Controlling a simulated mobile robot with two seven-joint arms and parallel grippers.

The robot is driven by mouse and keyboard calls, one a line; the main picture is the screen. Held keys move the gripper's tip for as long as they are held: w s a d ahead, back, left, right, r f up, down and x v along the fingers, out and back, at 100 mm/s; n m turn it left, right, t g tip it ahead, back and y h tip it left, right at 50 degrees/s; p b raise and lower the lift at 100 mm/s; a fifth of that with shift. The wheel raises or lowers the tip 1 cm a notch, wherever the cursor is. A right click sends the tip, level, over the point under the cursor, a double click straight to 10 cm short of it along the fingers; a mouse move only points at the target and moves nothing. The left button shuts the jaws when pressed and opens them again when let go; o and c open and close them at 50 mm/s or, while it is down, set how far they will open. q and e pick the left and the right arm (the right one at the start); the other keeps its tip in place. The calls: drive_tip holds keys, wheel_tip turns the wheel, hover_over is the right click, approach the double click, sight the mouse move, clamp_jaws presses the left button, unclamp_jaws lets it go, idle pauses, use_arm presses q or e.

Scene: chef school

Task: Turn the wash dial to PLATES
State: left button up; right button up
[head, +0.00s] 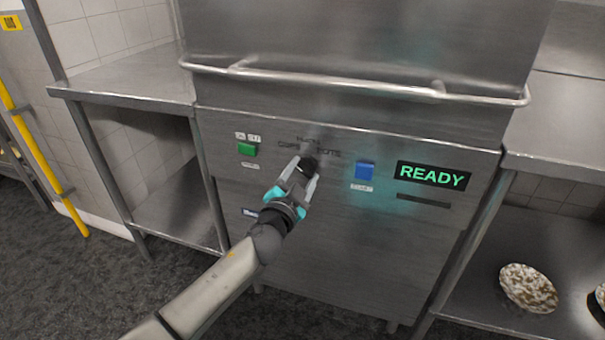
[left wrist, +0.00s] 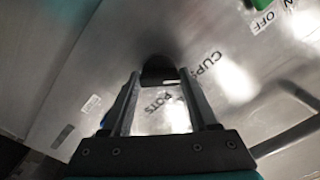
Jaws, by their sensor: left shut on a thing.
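The wash dial (head: 308,163) is a small dark knob on the steel front panel of the dishwasher (head: 330,235). My left gripper (head: 305,170) is shut on it, with one finger on each side. In the left wrist view the dark dial (left wrist: 158,70) sits between the fingertips of my left gripper (left wrist: 163,82). Printed CUPS (left wrist: 210,64) and POTS (left wrist: 158,103) labels show around the dial there. A label above the dial in the head view is too blurred to read. The dial's pointer direction cannot be made out. My right gripper is not in view.
A green button (head: 247,149) is left of the dial, and a blue button (head: 365,171) is right of it. A display (head: 432,176) reads READY. A handle bar (head: 350,84) crosses above. Steel counters flank the machine; a dirty plate (head: 528,288) lies on the right lower shelf.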

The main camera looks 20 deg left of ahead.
use_arm(q)
drive_tip(key=c, duration=0.4)
drive_tip(key=shift+m, duration=0.3)
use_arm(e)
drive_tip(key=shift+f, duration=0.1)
use_arm(q)
drive_tip(key=m, duration=0.2)
drive_tip(key=shift+m+p, duration=0.35)
drive_tip(key=shift+m, duration=0.05)
drive_tip(key=m, duration=0.3)
drive_tip(key=shift+p, duration=0.3)
drive_tip(key=shift+m, duration=1.8)
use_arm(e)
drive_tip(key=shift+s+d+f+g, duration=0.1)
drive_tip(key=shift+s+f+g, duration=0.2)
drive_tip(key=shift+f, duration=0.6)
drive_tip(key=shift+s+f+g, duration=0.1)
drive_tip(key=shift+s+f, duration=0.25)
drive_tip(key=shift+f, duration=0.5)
